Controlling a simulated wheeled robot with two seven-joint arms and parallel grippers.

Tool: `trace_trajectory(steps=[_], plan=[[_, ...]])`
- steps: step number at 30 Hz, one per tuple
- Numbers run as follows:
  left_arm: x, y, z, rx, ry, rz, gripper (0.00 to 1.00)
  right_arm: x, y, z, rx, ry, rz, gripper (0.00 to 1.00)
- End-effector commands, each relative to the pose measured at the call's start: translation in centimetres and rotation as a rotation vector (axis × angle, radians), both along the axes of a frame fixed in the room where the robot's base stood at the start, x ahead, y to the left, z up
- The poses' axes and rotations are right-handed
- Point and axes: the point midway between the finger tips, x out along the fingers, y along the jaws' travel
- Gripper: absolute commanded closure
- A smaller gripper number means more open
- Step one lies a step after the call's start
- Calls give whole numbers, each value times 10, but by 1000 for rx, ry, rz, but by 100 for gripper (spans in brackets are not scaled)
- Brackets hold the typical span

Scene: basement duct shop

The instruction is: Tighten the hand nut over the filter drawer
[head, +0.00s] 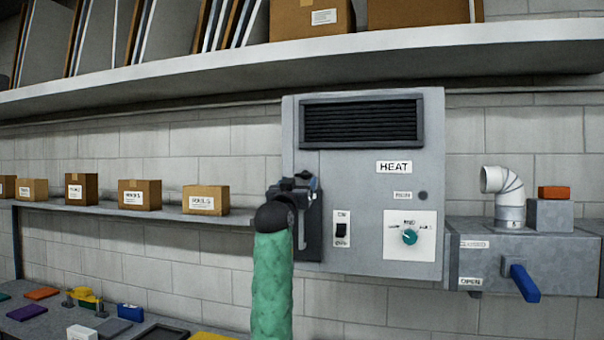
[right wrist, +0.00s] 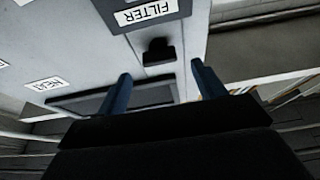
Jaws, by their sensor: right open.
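The grey heater cabinet (head: 365,240) hangs on the block wall. The dark filter drawer (head: 314,240) is low on its left side, partly hidden behind my right arm. In the right wrist view, which is turned over, the drawer's dark face (right wrist: 107,22) carries a "FILTER" label. A small black hand nut (right wrist: 158,52) shows beside it on the cabinet. My right gripper (right wrist: 160,72) is open, with the nut seen between its two blue fingers and apart from them. In the head view the right gripper (head: 305,183) hides the nut. My left gripper is out of view.
Right of the drawer are a black rocker switch (head: 341,230) and a teal dial (head: 409,237). A duct box with a blue lever (head: 524,283) is at the right. A shelf with small cartons (head: 140,194) runs left; a white shelf (head: 200,86) passes above.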

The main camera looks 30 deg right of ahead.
Motion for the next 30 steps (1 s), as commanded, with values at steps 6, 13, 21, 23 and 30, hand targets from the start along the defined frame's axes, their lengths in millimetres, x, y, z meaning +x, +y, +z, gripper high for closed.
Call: trace_trajectory(steps=[6,13,21,23,30], plan=[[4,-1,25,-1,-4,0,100,18,-21,16,-1,3,-1,31],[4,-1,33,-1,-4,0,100,28,-32,19,-1,1,0,31],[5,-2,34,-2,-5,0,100,29,-34,18,-1,1,1,31],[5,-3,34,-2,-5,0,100,29,-34,18,-1,1,0,31],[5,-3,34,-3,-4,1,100,29,-34,18,-1,1,1,72]])
